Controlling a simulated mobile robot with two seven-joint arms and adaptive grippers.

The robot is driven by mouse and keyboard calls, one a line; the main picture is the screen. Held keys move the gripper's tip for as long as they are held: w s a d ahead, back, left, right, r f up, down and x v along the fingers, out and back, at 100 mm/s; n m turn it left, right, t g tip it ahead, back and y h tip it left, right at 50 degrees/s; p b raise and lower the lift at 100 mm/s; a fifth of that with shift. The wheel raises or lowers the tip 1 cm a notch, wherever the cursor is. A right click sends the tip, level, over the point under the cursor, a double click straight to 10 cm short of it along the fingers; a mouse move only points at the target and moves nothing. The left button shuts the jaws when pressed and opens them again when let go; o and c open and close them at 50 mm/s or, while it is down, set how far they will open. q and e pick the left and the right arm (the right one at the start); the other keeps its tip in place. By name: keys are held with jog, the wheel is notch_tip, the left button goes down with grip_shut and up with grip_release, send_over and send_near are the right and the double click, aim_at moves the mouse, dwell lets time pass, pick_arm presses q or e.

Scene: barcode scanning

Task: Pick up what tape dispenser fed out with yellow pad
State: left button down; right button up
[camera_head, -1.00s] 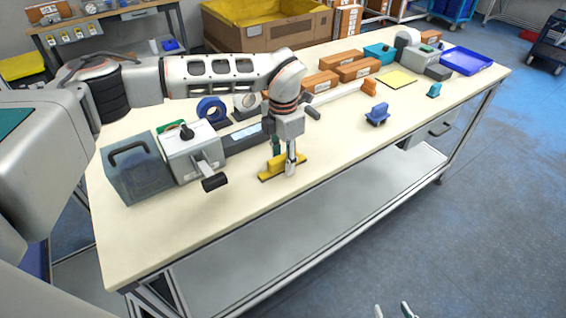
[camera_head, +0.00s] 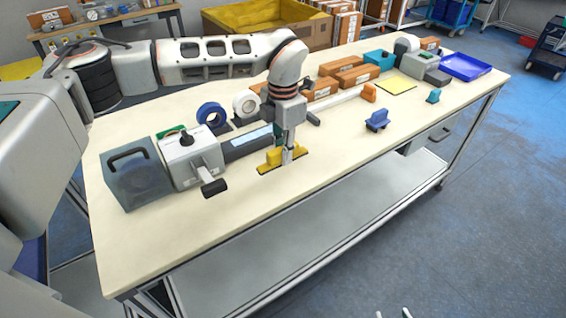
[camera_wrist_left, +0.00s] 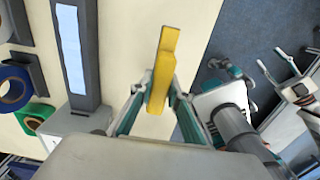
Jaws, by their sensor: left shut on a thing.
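My left gripper (camera_head: 287,155) is shut on the yellow pad (camera_head: 270,166), near the front edge of the table. The pad also shows between the two fingers in the left wrist view (camera_wrist_left: 162,70). I cannot tell whether its base touches the table. The tape dispenser (camera_head: 190,163) is a light grey box with a black-ended crank, left of the pad. A grey bed with a pale strip (camera_head: 250,136) runs right from it, behind the pad; the strip also shows in the left wrist view (camera_wrist_left: 70,45). My right gripper (camera_head: 394,313) is open at the bottom edge, mostly cut off.
A dark grey box (camera_head: 133,178) stands left of the dispenser. Blue (camera_head: 211,114) and white (camera_head: 246,103) tape rolls are behind the bed. A blue-handled pad (camera_head: 377,119) stands to the right, with clear tabletop between. Orange-brown boxes (camera_head: 353,76) line the back.

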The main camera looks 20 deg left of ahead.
pick_arm(q)
notch_tip(320, 180, up, 15)
dwell(0.3)
jog(key=c, duration=2.6)
grip_release()
jog(key=shift+c, duration=0.2)
grip_shut()
send_near(255, 135)
jog(key=shift+f, duration=2.55)
jog(key=shift+f, duration=0.6)
